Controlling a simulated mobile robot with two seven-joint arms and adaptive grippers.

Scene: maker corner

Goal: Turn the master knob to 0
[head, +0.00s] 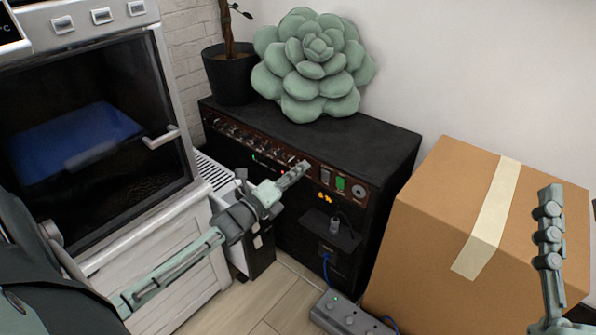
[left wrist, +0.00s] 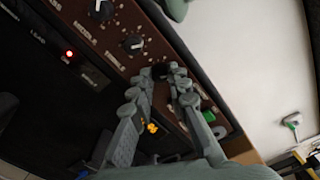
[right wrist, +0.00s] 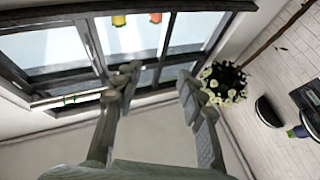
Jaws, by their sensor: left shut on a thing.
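The amplifier (head: 388,160) is a black cabinet with a brown control panel and a row of knobs along its upper front edge. My left gripper (head: 303,167) reaches the panel to the right of the other knobs. In the left wrist view its fingers (left wrist: 167,72) are closed around a small dark knob (left wrist: 160,71), which appears to be the master knob. The fingers cover most of it, so its pointer and label cannot be read. My right gripper (head: 549,195) is raised in front of the cardboard box; the right wrist view shows its fingers (right wrist: 158,75) apart and empty.
Two other knobs (left wrist: 131,43) and a red light (left wrist: 70,54) show on the amplifier. A green succulent cushion (head: 310,65) and a potted plant (head: 232,75) stand on top. A cardboard box (head: 430,225) is right, an oven (head: 90,130) left, a power strip (head: 345,316) on the floor.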

